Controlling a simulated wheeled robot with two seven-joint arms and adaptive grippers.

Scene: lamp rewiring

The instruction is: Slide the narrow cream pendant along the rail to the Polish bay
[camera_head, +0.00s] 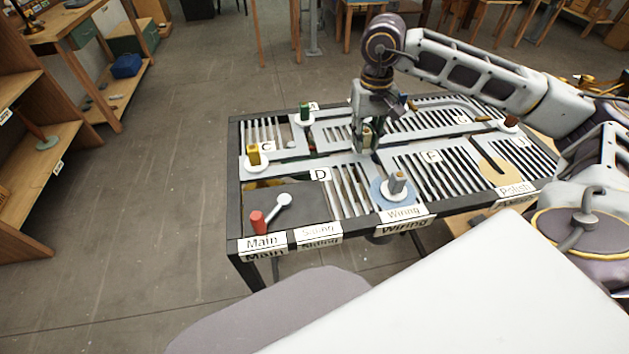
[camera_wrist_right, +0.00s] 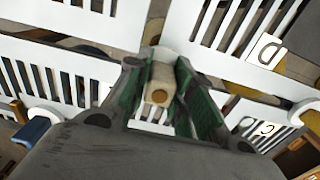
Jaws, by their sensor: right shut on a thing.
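The narrow cream pendant shows as a cream block with a tan round end (camera_wrist_right: 158,84) in the right wrist view. My right gripper (camera_head: 367,140) is shut on it, with a green-padded finger on each side, over the middle of the slotted rail table. The fingers hide most of the pendant in the head view. The Polish bay has a tan disc (camera_head: 494,170) and a Polish label (camera_head: 516,188) at the table's front right. It lies to the right of my right gripper and apart from it. My left gripper is not in view.
A grey peg (camera_head: 397,181) stands on the blue Wiring disc. A yellow peg (camera_head: 254,154), a green peg (camera_head: 304,112) and a dark red peg (camera_head: 510,121) stand on the table. A red post (camera_head: 258,222) and a white lever (camera_head: 283,200) are at Main.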

